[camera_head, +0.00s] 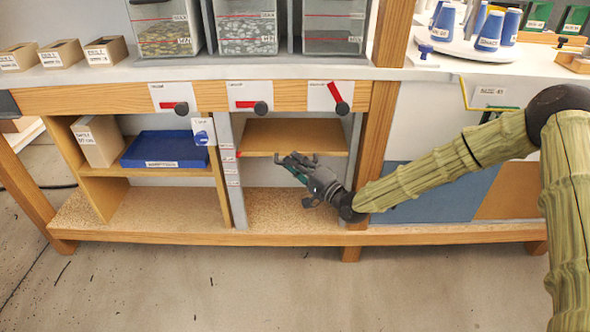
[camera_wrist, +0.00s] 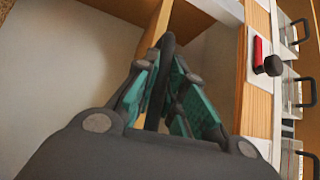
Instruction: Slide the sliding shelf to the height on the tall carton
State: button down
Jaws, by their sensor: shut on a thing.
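The sliding shelf (camera_head: 295,134) is a light wooden board in the middle bay, level and in the upper part of the bay. My gripper (camera_head: 298,160) is at the shelf's front edge, below and in front of it. In the wrist view my gripper (camera_wrist: 172,75) has its fingers closed around a dark bar at the wooden shelf (camera_wrist: 152,30). The tall carton (camera_head: 101,140) is a beige box standing on the left bay's shelf. Its white label carries print too small to read.
A grey upright (camera_head: 232,190) with several small labels and red marks borders the middle bay on the left. A blue box (camera_head: 165,149) lies beside the carton. Red levers with black knobs (camera_head: 260,107) sit on the front rail above.

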jog(key=shift+r+p, duration=0.4)
jog(key=shift+r, duration=1.05)
jog(key=c, duration=1.5)
grip_release()
jog(key=shift+f, duration=0.1)
jog(key=shift+s+d, duration=0.1)
jog(key=shift+s+d+f, duration=0.1)
jog(key=shift+s+d, duration=0.1)
jog(key=shift+d, duration=0.1)
jog(key=v, duration=1.1)
